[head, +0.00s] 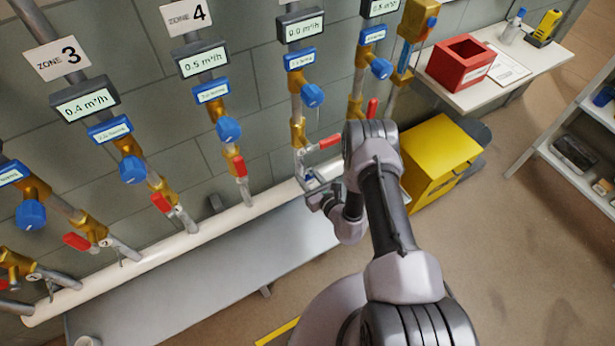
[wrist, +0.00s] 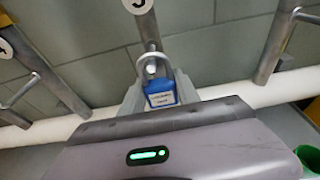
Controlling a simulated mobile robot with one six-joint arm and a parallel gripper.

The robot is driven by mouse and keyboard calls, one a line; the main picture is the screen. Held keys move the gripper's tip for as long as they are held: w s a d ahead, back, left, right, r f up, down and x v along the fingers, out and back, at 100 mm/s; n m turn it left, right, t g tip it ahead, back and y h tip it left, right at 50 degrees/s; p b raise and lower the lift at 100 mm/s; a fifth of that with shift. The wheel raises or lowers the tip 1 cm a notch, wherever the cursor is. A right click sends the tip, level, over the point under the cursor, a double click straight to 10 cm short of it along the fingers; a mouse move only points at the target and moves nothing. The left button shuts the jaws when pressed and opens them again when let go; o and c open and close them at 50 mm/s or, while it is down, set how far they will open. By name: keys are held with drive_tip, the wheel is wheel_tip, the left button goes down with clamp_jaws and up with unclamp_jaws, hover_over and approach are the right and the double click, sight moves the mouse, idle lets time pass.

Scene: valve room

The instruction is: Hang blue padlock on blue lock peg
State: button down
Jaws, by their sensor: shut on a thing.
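The blue padlock (wrist: 160,95) with a white label is between the two fingers of my gripper (wrist: 160,96) in the wrist view. The gripper is shut on its body, and the grey shackle points up. The shackle overlaps the lower end of a grey pipe (wrist: 147,30) with a round number tag. I cannot tell whether a peg passes through the shackle, and no peg marked blue can be made out. In the head view my gripper (head: 320,192) is low at the wall, below a red-handled valve (head: 329,141); my arm partly hides this spot.
A long white pipe (head: 215,225) runs along the wall above a grey bench (head: 215,275). Neighbouring pipes carry short side pegs (wrist: 300,14). A green container (wrist: 308,158) is at the wrist view's lower right. A yellow cabinet (head: 440,150) stands right of my arm.

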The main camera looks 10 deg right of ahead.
idle(0.3)
drive_tip(key=shift+r+p, duration=0.5)
drive_tip(key=shift+r, duration=0.15)
idle(0.6)
drive_tip(key=s+d+p, duration=0.2)
drive_tip(key=s, duration=0.5)
drive_tip(key=shift+d+p, duration=0.15)
drive_tip(key=shift+p, duration=0.15)
idle(0.8)
